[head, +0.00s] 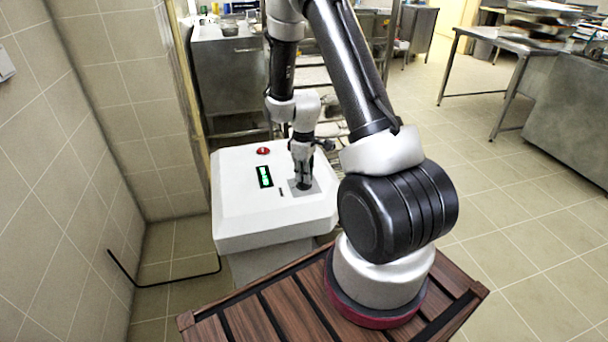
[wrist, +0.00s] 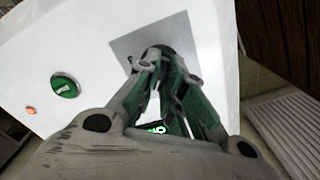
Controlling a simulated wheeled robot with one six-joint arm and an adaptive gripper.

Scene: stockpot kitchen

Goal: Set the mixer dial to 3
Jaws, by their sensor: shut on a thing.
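The mixer console (head: 235,215) is a white box with a sloped-edge top, in front of my arm. The mixer dial (wrist: 158,47) is a small dark knob on a square grey plate (wrist: 125,43); the fingers partly cover it. My gripper (head: 303,184) points down over this plate and is shut on the dial; in the wrist view its fingertips (wrist: 157,58) meet around the knob. A dark display (head: 264,176) with green characters lies left of the dial; its reading is too small to make out. In the wrist view the fingers hide most of it.
A red button (head: 263,151) sits at the back of the console top. The wrist view shows a round green button (wrist: 66,85) and a small red one (wrist: 31,110). A tiled wall (head: 60,150) stands on the left. Open floor (head: 500,230) lies to the right.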

